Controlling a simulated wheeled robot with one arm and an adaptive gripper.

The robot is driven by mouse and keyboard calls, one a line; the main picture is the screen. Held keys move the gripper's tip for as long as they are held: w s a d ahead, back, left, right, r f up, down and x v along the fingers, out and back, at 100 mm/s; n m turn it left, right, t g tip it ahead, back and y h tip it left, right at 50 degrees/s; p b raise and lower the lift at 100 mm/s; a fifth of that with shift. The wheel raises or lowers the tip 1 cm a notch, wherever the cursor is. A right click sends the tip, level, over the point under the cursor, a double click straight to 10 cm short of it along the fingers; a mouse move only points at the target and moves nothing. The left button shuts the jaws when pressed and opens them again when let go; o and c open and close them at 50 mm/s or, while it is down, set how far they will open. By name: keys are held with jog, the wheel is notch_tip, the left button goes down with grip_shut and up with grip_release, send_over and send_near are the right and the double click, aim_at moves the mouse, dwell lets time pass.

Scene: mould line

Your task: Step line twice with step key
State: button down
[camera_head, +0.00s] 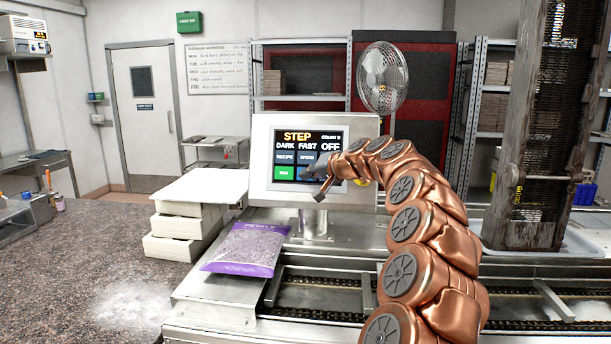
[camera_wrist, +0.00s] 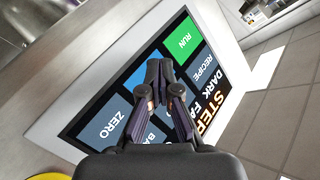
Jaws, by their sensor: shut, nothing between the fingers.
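The control panel (camera_head: 262,170) stands on a post above the line, its screen reading STEP, DARK, FAST, OFF and COUNT 0. A blue key (camera_head: 306,171) lies right of the green RUN key (camera_head: 284,173). In the wrist view the blue key (camera_wrist: 122,78) is partly covered by my fingers and its label is hidden. My gripper (camera_head: 318,182) is shut and empty in front of the lower part of the screen. In the wrist view my closed fingertips (camera_wrist: 158,68) overlap the blue key's edge. I cannot tell whether they touch the screen.
A purple bag (camera_head: 247,250) lies on the steel line left of the post. White boxes (camera_head: 178,248) are stacked on the speckled counter (camera_head: 60,275). The chain conveyor (camera_head: 315,298) runs below my arm.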

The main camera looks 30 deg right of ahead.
jog(key=shift+s+a, duration=0.1)
jog(key=shift+s, duration=0.05)
jog(key=shift+s+a+r, duration=0.25)
jog(key=shift+s+a, duration=0.1)
jog(key=shift+s, duration=0.05)
jog(key=shift+b, duration=0.3)
jog(key=s+a, duration=0.1)
jog(key=s+a+r, duration=0.1)
jog(key=s+a+b, duration=0.1)
jog(key=shift+s+r, duration=0.25)
jog(key=shift+r, duration=0.05)
